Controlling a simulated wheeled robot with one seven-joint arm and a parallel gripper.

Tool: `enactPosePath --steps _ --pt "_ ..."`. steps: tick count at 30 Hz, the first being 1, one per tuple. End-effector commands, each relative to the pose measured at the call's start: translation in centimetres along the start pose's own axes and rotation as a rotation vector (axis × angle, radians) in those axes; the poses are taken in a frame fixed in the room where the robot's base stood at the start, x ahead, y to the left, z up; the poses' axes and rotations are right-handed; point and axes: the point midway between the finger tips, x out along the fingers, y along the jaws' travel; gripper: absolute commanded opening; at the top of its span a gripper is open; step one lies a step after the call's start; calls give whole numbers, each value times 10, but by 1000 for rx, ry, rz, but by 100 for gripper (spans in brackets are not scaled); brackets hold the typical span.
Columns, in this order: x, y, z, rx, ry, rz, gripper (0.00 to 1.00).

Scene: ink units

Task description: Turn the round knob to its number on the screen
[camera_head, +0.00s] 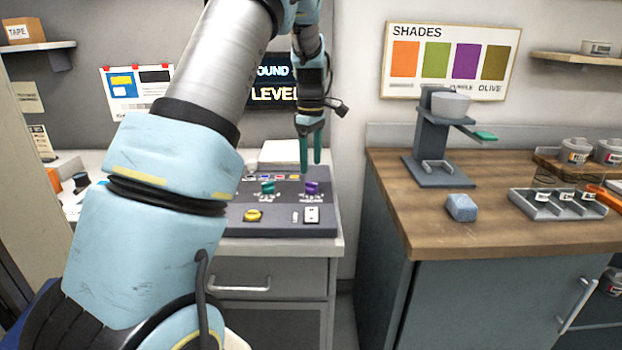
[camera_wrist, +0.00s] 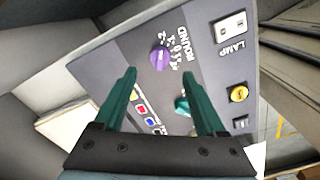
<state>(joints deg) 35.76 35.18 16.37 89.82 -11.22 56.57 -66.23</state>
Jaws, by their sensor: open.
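The round knob is purple (camera_head: 312,187) and sits at the right of the dark sloped control panel (camera_head: 275,231).
A teal knob (camera_head: 267,187) is left of the purple one, near my right finger in the wrist view. A yellow button (camera_head: 253,215) and a white LAMP switch (camera_head: 311,214) lie along the panel's front. A wooden counter (camera_head: 430,222) stands to the right.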

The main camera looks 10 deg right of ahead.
Motion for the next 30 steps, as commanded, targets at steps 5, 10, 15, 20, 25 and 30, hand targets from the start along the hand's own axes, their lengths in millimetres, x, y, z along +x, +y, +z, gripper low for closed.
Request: enactPosePath --steps 5,10,15,20,25,30 --pt "-29 1 0 0 0 3 73" --pt "-43 0 0 -1 0 0 73" --pt "-46 0 0 -1 0 -2 73" --pt "-46 -1 0 0 0 -1 73" --pt "-41 -23 -14 53 -5 8 73" --pt "-24 -95 -39 257 -1 39 73"
